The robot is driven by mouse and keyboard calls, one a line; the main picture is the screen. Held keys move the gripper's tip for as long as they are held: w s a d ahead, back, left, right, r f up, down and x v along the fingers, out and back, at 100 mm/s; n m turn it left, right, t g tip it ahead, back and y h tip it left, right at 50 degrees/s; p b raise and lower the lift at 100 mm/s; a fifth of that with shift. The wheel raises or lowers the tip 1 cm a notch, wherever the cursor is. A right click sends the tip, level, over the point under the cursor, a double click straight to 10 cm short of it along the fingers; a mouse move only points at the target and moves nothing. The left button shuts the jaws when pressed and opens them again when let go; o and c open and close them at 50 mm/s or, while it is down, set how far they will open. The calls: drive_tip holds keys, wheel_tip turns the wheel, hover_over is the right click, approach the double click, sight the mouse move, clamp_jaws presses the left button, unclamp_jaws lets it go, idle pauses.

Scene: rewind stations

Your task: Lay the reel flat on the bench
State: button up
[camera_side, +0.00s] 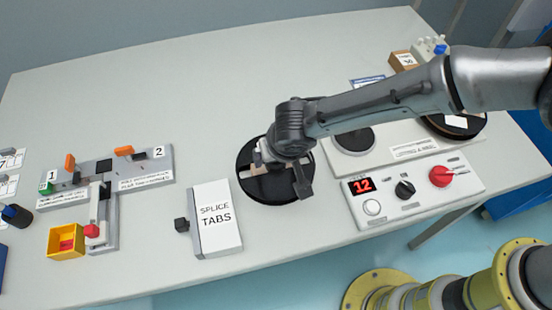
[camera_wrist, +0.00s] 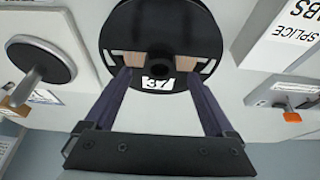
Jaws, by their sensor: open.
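The reel (camera_side: 268,191) is a black disc. It appears to lie flat on the bench (camera_side: 190,90), between the splice tabs box and the control box. The wrist view shows the reel (camera_wrist: 160,22) from above, with a white label reading 37. My gripper (camera_side: 280,172) is right over the reel, pointing down. In the wrist view the jaws of my gripper (camera_wrist: 160,72) are open, with one finger on each side of the label, near tan patches. I cannot tell whether the fingertips touch the reel. My wrist hides part of it in the side view.
The splice tabs box (camera_side: 216,222) is close on the left. The control box (camera_side: 415,190), showing 12, and a plate with a dark round disc (camera_side: 353,140) are on the right. A splicing fixture (camera_side: 135,165) and yellow bin (camera_side: 67,243) are farther left. The back bench is clear.

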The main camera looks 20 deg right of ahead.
drive_tip(key=v, duration=0.6)
drive_tip(key=shift+r, duration=0.35)
drive_tip(key=s+d+r, duration=0.1)
drive_tip(key=d+r, duration=0.6)
drive_tip(key=d, duration=0.6)
drive_tip(key=s+d+r, duration=0.1)
drive_tip(key=d+r, duration=0.6)
drive_tip(key=d, duration=0.5)
drive_tip(key=s+d+t, duration=0.1)
drive_tip(key=s+d, duration=1.3)
drive_tip(key=s, duration=0.3)
drive_tip(key=shift+d, duration=0.25)
drive_tip(key=shift+s+r, duration=0.1)
drive_tip(key=shift+s, duration=0.05)
